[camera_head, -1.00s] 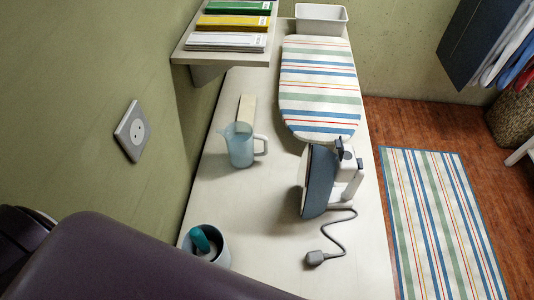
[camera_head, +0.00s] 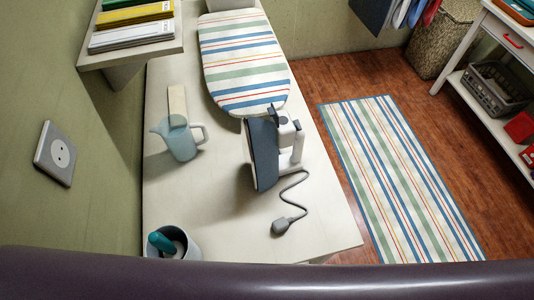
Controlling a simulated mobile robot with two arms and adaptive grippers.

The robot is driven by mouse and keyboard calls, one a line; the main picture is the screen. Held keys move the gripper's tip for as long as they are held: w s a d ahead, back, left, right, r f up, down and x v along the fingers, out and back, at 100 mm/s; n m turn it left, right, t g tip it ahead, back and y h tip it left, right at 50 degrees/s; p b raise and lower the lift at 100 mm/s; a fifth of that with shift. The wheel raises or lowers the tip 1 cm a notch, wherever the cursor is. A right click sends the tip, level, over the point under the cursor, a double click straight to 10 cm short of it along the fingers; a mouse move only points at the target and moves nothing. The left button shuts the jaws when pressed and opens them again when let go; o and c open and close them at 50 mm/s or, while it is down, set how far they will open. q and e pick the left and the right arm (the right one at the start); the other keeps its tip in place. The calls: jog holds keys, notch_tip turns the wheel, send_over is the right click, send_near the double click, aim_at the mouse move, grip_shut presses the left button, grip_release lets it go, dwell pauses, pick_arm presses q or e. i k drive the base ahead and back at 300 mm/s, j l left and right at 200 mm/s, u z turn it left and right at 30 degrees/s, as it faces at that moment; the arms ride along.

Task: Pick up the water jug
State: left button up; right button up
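The water jug (camera_head: 180,142) is a pale blue, translucent pitcher with a spout on its left and a handle on its right. It stands upright on the white table (camera_head: 215,212), left of the iron. Neither of my grippers shows in the head view. A dark purple part of my own body crosses the bottom of the picture and hides what lies beneath it.
An iron (camera_head: 264,152) with a grey cord stands right of the jug. A striped ironing board (camera_head: 243,60) lies behind. A pot (camera_head: 178,244) with a teal item is at the near left. A shelf (camera_head: 131,52) holds folders. A striped rug (camera_head: 400,180) covers the floor.

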aim_at(175, 130)
jog(key=k+l, duration=0.1)
jog(key=k, duration=0.2)
jog(key=k+l+u, duration=0.1)
jog(key=l, duration=0.3)
jog(key=l+u, duration=0.1)
jog(key=l, duration=0.3)
jog(key=l+u, duration=0.1)
jog(key=l, duration=0.2)
jog(key=k+l+u, duration=0.1)
jog(key=l, duration=0.15)
